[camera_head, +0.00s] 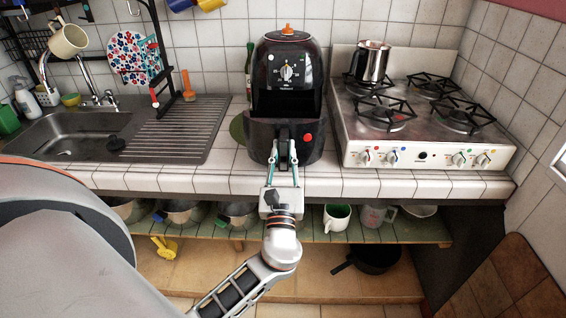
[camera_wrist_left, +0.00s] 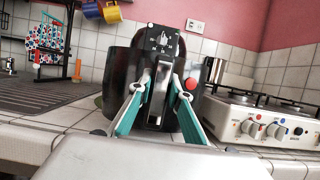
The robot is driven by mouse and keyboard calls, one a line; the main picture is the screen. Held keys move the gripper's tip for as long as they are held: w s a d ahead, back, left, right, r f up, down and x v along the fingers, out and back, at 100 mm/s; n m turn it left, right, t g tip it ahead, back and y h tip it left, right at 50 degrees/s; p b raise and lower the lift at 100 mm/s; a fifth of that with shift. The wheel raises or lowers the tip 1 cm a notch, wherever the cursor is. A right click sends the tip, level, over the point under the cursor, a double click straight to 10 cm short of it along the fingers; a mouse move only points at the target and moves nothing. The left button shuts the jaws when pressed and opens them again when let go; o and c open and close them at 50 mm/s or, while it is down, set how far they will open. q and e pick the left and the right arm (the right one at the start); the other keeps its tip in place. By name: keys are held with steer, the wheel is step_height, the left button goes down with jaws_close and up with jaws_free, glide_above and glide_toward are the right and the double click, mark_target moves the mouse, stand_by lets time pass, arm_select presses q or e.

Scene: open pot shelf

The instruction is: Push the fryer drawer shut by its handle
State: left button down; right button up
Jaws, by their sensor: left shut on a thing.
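A black air fryer (camera_head: 289,62) with a dial and an orange knob on top stands on the tiled counter. Its drawer (camera_head: 260,132) sits low at the front and appears to jut forward from the body. A red dot marks the drawer's front. The drawer handle (camera_head: 283,135) points toward me; in the left wrist view the upright handle (camera_wrist_left: 159,88) stands between two teal-sided fingers. My left gripper (camera_head: 282,152) is shut on the handle, one finger on each side. The fingers hide part of the handle in the head view. My right gripper is not in view.
A white gas stove (camera_head: 425,158) with a steel pot (camera_head: 371,62) stands right of the fryer. A ribbed drainboard (camera_head: 185,128) and sink (camera_head: 70,135) lie to the left. Pots and cups fill the shelf below.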

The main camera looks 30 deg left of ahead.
arm_select(q)
steer(key=w+a+b, duration=0.1)
steer(key=w+a, duration=0.2)
steer(key=w, duration=0.2)
steer(key=w+a+b, duration=0.1)
steer(key=w+a, duration=0.2)
steer(key=w, duration=0.2)
steer(key=w+a+b, duration=0.2)
steer(key=w+a, duration=0.1)
steer(key=w, duration=0.2)
steer(key=shift+w+a, duration=0.1)
steer(key=shift+a, duration=0.1)
steer(key=shift+w+a, duration=0.35)
steer(key=shift+w, duration=0.15)
steer(key=shift+a+r, duration=0.1)
steer(key=shift+r, duration=0.15)
steer(key=shift+w, duration=0.1)
steer(key=c, duration=2.3)
jaws_free()
steer(key=shift+r, duration=0.1)
steer(key=o, duration=0.5)
steer(key=shift+w, duration=0.15)
steer(key=shift+c, duration=0.2)
steer(key=shift+w+a+f, duration=0.1)
steer(key=shift+w+f, duration=0.05)
steer(key=shift+f, duration=0.15)
